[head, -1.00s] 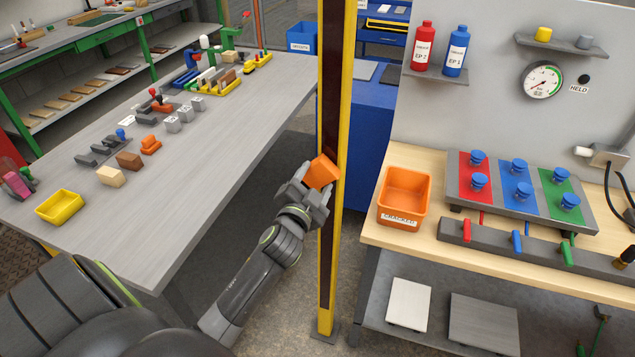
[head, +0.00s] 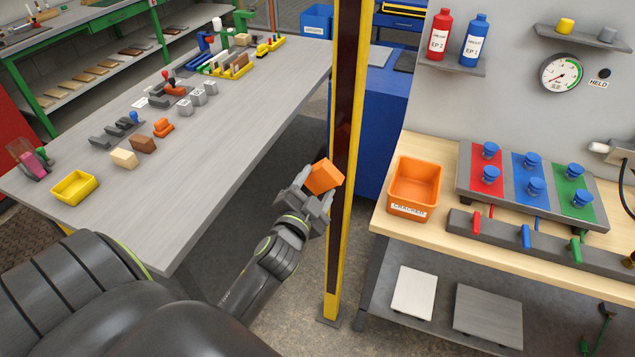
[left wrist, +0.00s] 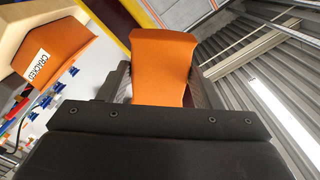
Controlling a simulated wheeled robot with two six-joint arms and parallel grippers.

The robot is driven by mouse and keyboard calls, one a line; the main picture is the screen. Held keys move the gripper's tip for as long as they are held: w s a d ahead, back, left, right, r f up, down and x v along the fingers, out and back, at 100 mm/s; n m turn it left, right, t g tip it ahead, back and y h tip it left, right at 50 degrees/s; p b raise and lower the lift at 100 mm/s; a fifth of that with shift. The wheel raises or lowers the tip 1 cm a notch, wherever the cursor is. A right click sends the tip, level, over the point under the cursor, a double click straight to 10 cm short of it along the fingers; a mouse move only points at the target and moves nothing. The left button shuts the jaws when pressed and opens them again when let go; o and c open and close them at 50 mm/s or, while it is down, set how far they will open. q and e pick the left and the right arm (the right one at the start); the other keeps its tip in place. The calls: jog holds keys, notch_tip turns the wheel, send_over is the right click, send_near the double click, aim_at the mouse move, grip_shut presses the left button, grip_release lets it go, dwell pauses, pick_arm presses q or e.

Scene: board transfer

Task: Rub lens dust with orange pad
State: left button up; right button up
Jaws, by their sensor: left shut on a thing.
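My left gripper (head: 308,198) is shut on an orange block-shaped pad (head: 324,177). It holds the pad in the air over the gap between the grey table and the wooden bench, in front of the yellow post. In the left wrist view the orange pad (left wrist: 163,75) stands between the two fingers (left wrist: 160,90). I cannot make out a lens or dust on it in these views. My right gripper is not in view.
A yellow and black post (head: 345,130) stands close beside the held pad. An orange bin (head: 413,186) labelled CRACKED sits on the bench (head: 445,222) at right. The grey table (head: 205,150) at left holds a yellow tray (head: 74,187), several blocks and small tools.

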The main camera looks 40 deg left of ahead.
pick_arm(q)
jog(key=shift+s, duration=0.1)
jog(key=shift+v, duration=1.45)
jog(key=shift+d, duration=0.1)
